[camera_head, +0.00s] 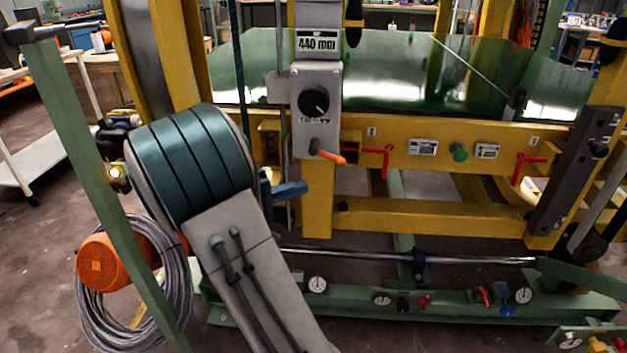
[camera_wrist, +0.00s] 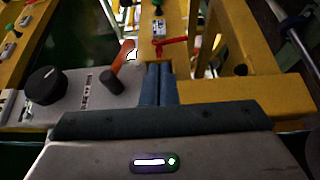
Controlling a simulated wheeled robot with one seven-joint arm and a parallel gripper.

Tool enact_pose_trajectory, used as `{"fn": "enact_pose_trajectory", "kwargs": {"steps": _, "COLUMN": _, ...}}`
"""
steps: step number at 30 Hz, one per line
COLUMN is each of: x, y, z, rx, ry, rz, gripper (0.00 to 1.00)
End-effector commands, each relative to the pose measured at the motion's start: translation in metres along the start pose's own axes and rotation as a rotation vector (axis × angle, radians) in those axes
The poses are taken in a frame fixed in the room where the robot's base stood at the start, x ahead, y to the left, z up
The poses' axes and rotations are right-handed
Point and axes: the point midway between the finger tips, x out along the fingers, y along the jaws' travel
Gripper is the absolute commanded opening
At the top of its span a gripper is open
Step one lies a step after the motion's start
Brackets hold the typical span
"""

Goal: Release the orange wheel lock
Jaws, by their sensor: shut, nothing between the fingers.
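The orange lever (camera_head: 328,153), which I take for the wheel lock, sticks out to the right from the lower end of a grey control box (camera_head: 318,80) on a yellow post. In the wrist view the orange lever (camera_wrist: 124,54) is just left of my fingertips, beside a dark grey knob. My gripper (camera_head: 303,187) is below and left of the lever in the head view. In the wrist view my gripper's blue fingers (camera_wrist: 160,68) are together and empty. They look close to the lever; I cannot tell whether they touch it.
A black dial (camera_head: 313,101) sits on the grey box above the lever. Red T-shaped handles (camera_head: 377,155) and a green button (camera_head: 460,154) are along the yellow beam to the right. A green frame post stands at the left, near a cable coil and an orange motor (camera_head: 103,262).

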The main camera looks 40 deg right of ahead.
Motion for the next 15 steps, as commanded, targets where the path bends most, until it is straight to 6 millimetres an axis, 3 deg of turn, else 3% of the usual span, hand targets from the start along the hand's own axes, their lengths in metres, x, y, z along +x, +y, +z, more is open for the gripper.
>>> {"fn": "enact_pose_trajectory", "kwargs": {"steps": 6, "x": -0.042, "y": 0.001, "z": 0.0, "rx": -0.002, "ry": -0.001, "rz": 0.001, "gripper": 0.0}}
{"fn": "enact_pose_trajectory", "kwargs": {"steps": 15, "x": -0.061, "y": -0.001, "z": 0.0, "rx": -0.001, "ry": -0.002, "rz": 0.0, "gripper": 0.0}}
